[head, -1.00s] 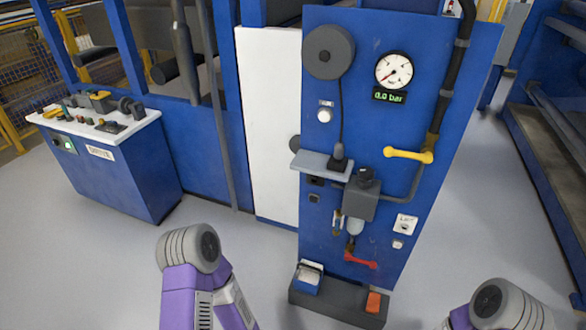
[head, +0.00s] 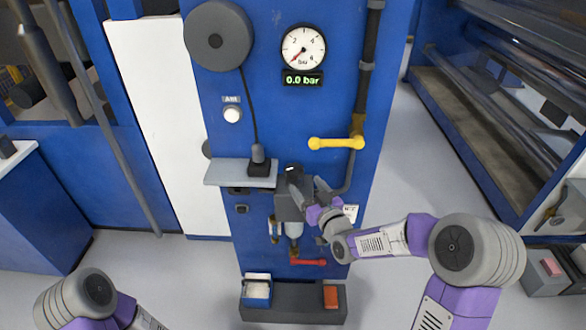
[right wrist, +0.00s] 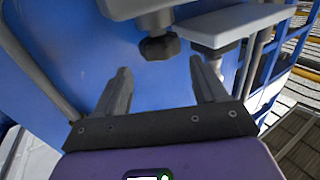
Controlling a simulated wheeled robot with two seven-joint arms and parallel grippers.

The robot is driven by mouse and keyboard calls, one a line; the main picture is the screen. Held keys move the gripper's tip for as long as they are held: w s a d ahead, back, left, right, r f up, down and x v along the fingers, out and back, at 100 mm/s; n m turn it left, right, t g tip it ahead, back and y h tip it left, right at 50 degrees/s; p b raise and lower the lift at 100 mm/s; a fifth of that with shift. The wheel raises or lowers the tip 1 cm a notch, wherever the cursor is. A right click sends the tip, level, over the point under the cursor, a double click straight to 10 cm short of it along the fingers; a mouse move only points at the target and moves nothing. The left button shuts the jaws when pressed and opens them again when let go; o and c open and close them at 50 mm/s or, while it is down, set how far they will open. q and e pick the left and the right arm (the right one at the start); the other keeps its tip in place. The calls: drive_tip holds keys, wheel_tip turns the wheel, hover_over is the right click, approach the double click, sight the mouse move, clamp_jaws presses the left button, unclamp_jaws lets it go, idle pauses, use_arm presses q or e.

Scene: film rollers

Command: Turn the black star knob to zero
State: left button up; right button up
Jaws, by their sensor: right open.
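The black star knob (head: 293,171) sits on top of the grey regulator box (head: 284,206) on the blue panel. My right gripper (head: 309,186) is open and empty in front of the box, just below and right of the knob. In the right wrist view the scene appears upside down. There the dark knob (right wrist: 158,47) shows beyond the open fingertips (right wrist: 160,68), between them and apart from both. The round gauge (head: 303,49) has its needle at the low end, and the display (head: 303,79) reads 0.0 bar. My left gripper is out of frame.
A grey shelf (head: 226,172) with a black corded device (head: 259,161) is close left of the knob. A yellow lever (head: 336,143) is above right, and a red lever (head: 309,262) is below.

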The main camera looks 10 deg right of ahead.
sight(299, 175)
drive_tip(key=shift+w+a+r, duration=0.15)
drive_tip(key=shift+w, duration=0.25)
drive_tip(key=shift+b+x, duration=0.35)
drive_tip(key=shift+x, duration=2.75)
drive_tip(key=c, duration=0.8)
